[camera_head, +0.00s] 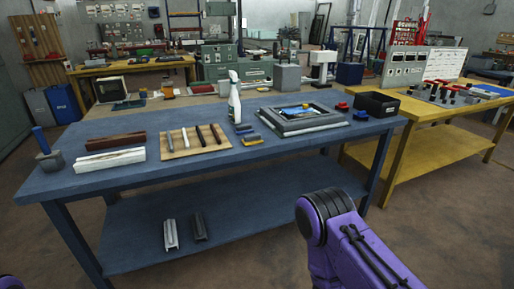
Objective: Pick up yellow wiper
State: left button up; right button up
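A small yellow piece that looks like the yellow wiper (253,142) lies on the blue table (110,180) near its front edge. A purple link of my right arm rises at the lower right, in front of the table. Only a sliver of purple shows at the bottom left corner. Neither gripper is in view.
A white spray bottle (234,98) stands behind the yellow piece. The grey frame (300,118) lies close on its right, the wooden board (195,141) on its left. A black box (377,104) is at the table's right end. Metal profiles (171,234) lie on the lower shelf.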

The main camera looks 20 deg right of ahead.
aim_at(254, 139)
jog(key=k, duration=1)
jog(key=z, duration=0.85)
jog(key=i, duration=1.35)
jog(key=u, duration=0.4)
